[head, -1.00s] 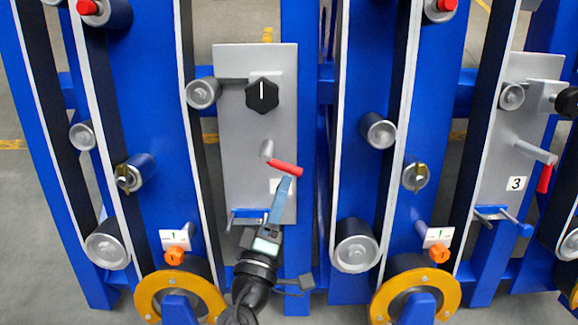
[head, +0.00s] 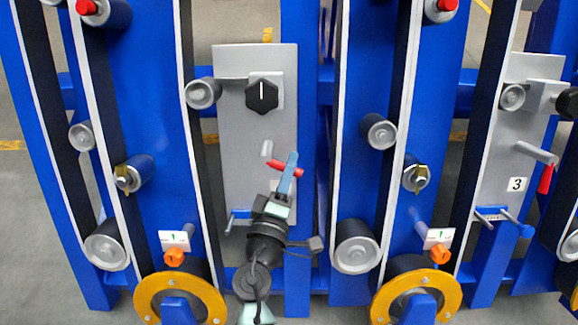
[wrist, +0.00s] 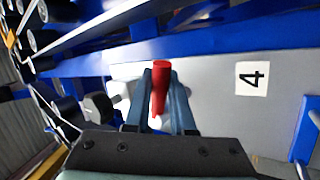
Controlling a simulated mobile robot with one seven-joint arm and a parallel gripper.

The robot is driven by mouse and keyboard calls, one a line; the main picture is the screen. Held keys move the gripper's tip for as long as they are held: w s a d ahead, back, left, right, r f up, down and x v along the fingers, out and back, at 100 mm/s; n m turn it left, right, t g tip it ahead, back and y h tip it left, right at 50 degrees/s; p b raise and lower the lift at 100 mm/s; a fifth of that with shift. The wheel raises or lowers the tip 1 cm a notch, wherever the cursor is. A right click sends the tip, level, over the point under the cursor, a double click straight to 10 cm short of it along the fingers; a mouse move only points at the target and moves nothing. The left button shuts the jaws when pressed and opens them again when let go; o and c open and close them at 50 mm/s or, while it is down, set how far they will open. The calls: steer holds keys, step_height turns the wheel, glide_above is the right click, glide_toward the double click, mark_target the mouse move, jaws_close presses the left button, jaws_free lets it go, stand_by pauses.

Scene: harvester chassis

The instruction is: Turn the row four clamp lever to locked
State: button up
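The row four clamp lever has a red handle (head: 284,169) on a grey pivot post, on the grey panel (head: 235,130) left of centre. In the head view the handle points right and slightly down. My gripper (head: 288,165) reaches up to it from below, its blue-grey finger overlapping the handle. In the wrist view the red handle (wrist: 160,88) lies between the two fingers of my gripper (wrist: 161,82), which appear closed against its sides. A label "4" (wrist: 252,78) shows on the panel.
A black knob (head: 262,95) sits above the lever on the same panel. A blue-ended bar (head: 240,215) sticks out below left. Rollers (head: 203,93) and blue uprights (head: 300,60) flank the panel. A similar panel marked 3 (head: 516,184) stands at right.

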jaws_close()
stand_by(0.9)
steer(key=shift+f+m, duration=0.1)
steer(key=shift+m, duration=0.2)
steer(key=m, duration=0.1)
steer(key=m+g+h+b, duration=0.1)
steer(key=f+m, duration=0.1)
steer(key=shift+s+a+h+b, duration=0.25)
steer(key=shift+a+h+b, duration=0.1)
steer(key=shift+h+b, duration=0.05)
steer(key=shift+s+a+f+m+g+h+p, duration=0.2)
steer(key=shift+a+m+g, duration=0.45)
steer(key=shift+m+g, duration=1)
steer(key=shift+s+a+f+m+g+h+p, duration=0.15)
steer(key=shift+a+f+m+g, duration=0.4)
steer(key=shift+m, duration=1.85)
steer(key=shift+s+a+f+m+g+h+p, duration=0.15)
steer(key=shift+a+m+g, duration=0.65)
steer(key=shift+m+g, duration=0.95)
steer(key=shift+r+m+t, duration=0.1)
steer(key=shift+m+t, duration=0.25)
steer(key=shift+m, duration=0.05)
